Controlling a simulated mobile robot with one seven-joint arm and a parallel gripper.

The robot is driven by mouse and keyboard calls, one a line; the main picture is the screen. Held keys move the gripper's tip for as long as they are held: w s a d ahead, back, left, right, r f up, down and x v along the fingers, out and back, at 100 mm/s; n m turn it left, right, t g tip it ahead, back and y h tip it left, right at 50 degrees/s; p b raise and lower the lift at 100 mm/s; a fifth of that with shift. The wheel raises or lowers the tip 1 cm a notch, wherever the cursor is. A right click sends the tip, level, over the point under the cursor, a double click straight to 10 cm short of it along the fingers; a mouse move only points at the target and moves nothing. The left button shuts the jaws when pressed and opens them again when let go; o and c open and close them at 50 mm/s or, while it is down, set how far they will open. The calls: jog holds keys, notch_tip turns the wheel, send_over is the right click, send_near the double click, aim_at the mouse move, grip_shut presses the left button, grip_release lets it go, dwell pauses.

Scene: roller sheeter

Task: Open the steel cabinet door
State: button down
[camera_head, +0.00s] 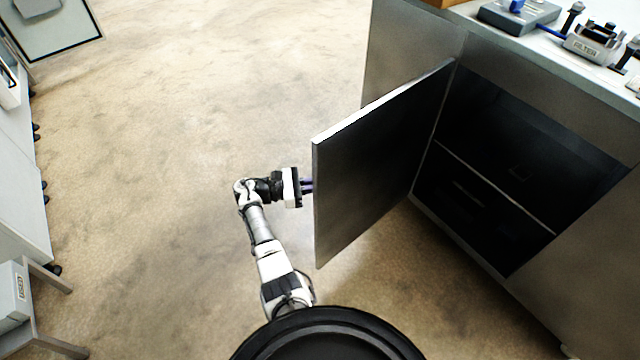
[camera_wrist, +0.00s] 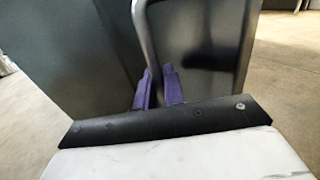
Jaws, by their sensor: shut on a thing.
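The steel cabinet door (camera_head: 375,165) stands swung wide open, out from the cabinet (camera_head: 540,270), with the dark inside and a shelf edge in plain view. My gripper (camera_head: 308,186) is at the door's outer face near its free edge. In the wrist view, my gripper's purple fingers (camera_wrist: 159,88) are shut on the bar handle (camera_wrist: 145,40) of the door (camera_wrist: 205,60). The handle is hidden behind the door in the head view.
The cabinet top (camera_head: 550,45) holds a grey device (camera_head: 518,14) and a filter unit (camera_head: 594,42). The floor (camera_head: 200,90) to the left of the door is clear. A white cabinet (camera_head: 15,190) and a low stand (camera_head: 45,310) line the left side.

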jog(key=c, duration=1.6)
grip_release()
jog(key=b+v, duration=0.2)
jog(key=v, duration=1.1)
jog(key=shift+a, duration=0.4)
